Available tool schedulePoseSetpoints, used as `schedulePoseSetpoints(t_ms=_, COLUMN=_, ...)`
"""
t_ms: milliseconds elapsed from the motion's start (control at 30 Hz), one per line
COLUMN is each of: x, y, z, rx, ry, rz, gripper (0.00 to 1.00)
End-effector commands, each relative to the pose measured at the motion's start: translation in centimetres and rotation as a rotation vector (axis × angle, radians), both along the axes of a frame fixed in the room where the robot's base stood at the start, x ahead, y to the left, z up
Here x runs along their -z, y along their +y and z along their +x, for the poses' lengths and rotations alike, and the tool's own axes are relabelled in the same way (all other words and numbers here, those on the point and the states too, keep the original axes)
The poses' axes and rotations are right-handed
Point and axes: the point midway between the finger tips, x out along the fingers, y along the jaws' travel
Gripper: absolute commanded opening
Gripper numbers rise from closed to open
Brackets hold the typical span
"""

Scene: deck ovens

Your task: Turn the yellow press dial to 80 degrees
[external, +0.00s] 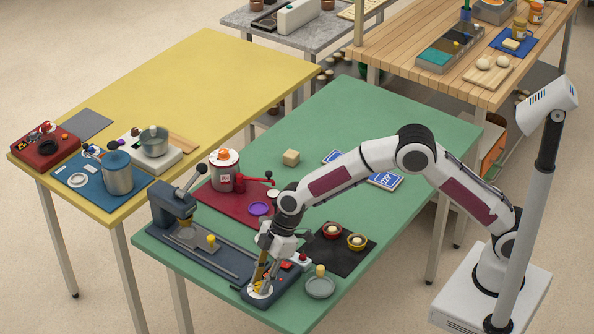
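The press (180,205) stands at the front left of the green table, with a long dark base. At the base's front right end is a white round dial face (261,291), with a little yellow showing at it. My gripper (264,280) points down over this dial, its fingertips at or just above it. A yellowish part shows between or beside the fingers. The fingers hide most of the dial, so its angle cannot be read. I cannot tell whether they touch or grip it.
A red button box (298,261) sits right beside my gripper. A grey dish (320,287) and a yellow-topped piece (320,270) stand just right. A black mat (338,262) holds two small bowls. A yellow peg (211,242) stands on the press base. The green table's back is mostly clear.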

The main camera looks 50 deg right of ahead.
Motion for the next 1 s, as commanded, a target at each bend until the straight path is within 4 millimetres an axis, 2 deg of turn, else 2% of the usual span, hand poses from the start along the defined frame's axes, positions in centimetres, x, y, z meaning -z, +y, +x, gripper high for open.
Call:
schedulePoseSetpoints(t_ms=533, x=0.01, y=-0.01, z=0.02, rx=0.031, ry=0.0, rz=0.001, gripper=0.01)
schedulePoseSetpoints(t_ms=1000, x=0.0, y=0.09, z=-0.14, rx=0.192, ry=0.0, rz=0.002, gripper=0.01)
